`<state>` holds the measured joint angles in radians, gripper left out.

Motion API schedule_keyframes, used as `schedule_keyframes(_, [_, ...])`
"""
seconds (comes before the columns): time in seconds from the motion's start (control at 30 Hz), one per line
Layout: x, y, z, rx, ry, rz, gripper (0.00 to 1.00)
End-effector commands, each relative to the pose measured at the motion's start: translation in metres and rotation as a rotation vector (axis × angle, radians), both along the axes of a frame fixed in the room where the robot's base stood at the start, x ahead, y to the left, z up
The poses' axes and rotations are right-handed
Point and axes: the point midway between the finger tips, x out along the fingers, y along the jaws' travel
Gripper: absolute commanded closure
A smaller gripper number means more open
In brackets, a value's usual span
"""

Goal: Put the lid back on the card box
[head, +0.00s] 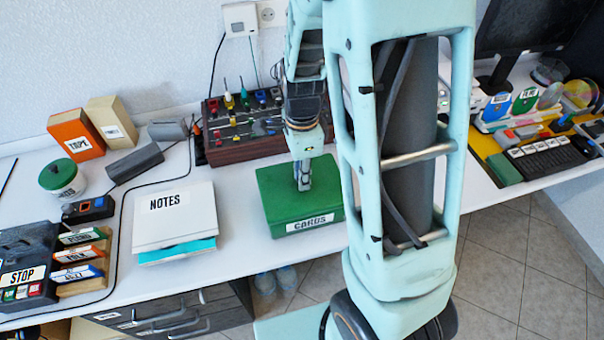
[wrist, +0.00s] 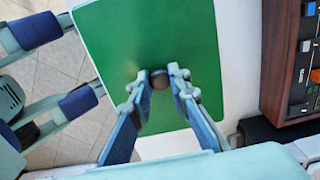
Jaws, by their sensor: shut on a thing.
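The green card box (head: 310,225), with a CARDS label on its front, stands on the white desk near the front edge. Its flat green lid (head: 272,192) is over the top of the box. I cannot tell whether the lid rests fully on it or sits slightly above. My gripper (head: 304,184) points down at the middle of the lid. In the wrist view, the fingers are shut on a small dark round knob (wrist: 159,80) on the green lid (wrist: 150,35). The far right part of the box is hidden behind my arm in the head view.
A white NOTES stack (head: 175,218) lies left of the box. A wooden panel with knobs and levers (head: 245,125) stands behind it. A STOP device (head: 25,275) and labelled blocks (head: 80,255) are at far left. The desk between notes and box is clear.

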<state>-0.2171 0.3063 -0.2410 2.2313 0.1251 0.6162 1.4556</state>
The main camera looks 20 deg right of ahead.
Motion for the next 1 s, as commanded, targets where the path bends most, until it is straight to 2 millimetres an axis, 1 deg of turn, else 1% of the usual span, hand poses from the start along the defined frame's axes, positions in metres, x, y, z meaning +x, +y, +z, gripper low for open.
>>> schedule_keyframes(0.43, [0.0, 0.0, -0.0002, 0.0, 0.0, 0.0, 1.0])
schedule_keyframes(0.47, [0.0, 0.0, -0.0002, 0.0, 0.0, 0.0, 0.81])
schedule_keyframes(0.6, [0.0001, 0.0, -0.0001, 0.0, 0.0, 0.0, 0.66])
schedule_keyframes(0.63, [0.0001, 0.0, -0.0001, 0.0, 0.0, 0.0, 0.63])
schedule_keyframes(0.83, [0.0001, 0.0, -0.0001, 0.0, 0.0, 0.0, 0.63])
schedule_keyframes(1.0, [0.0, 0.0, -0.0002, 0.0, 0.0, 0.0, 0.45])
